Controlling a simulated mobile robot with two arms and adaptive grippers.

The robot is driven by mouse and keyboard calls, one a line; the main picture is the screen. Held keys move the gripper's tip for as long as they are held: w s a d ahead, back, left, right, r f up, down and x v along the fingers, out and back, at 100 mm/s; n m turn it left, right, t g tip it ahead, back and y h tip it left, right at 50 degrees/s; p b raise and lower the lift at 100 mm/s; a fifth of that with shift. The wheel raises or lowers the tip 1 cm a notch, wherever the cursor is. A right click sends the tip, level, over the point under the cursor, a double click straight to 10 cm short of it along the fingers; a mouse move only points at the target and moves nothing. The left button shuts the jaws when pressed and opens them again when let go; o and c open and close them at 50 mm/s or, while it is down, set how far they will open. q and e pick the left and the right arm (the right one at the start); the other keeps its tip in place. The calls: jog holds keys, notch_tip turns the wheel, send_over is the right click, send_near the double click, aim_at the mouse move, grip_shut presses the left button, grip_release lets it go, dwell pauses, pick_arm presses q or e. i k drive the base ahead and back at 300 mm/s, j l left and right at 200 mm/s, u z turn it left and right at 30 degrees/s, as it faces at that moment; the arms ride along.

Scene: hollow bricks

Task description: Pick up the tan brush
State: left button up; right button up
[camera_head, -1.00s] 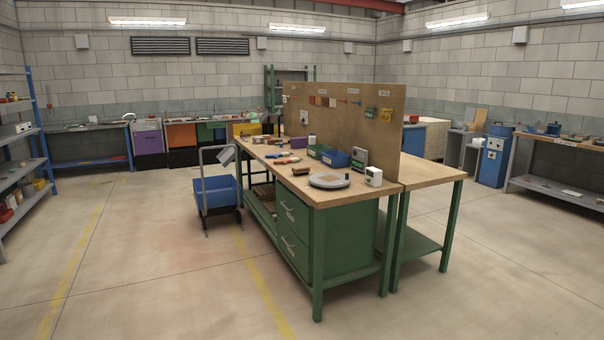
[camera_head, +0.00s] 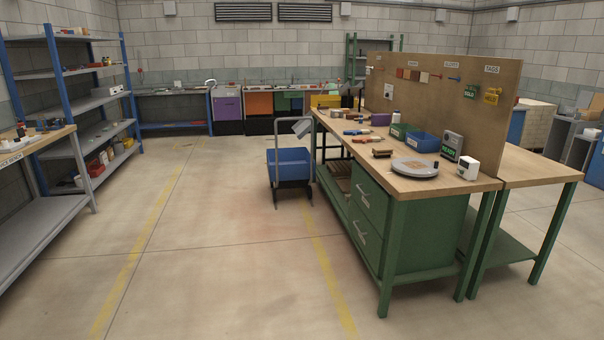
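A small brown block-like item (camera_head: 382,153), possibly the brush, lies on the wooden top of the green workbench (camera_head: 430,187), left of a round grey turntable (camera_head: 415,168). It is too small to tell for sure. A small tan patch lies on the turntable. Several small coloured items (camera_head: 357,132) lie further back on the same top, too small to name. Neither of my grippers is in view.
A pegboard panel (camera_head: 440,95) stands along the bench. A blue cart (camera_head: 290,163) stands by its left side. Grey shelving (camera_head: 95,103) and a wood-topped table (camera_head: 35,146) are at the left. The floor between them is clear.

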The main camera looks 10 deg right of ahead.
aim_at(379, 152)
jog(key=i+z, duration=0.35)
jog(key=i, duration=1.95)
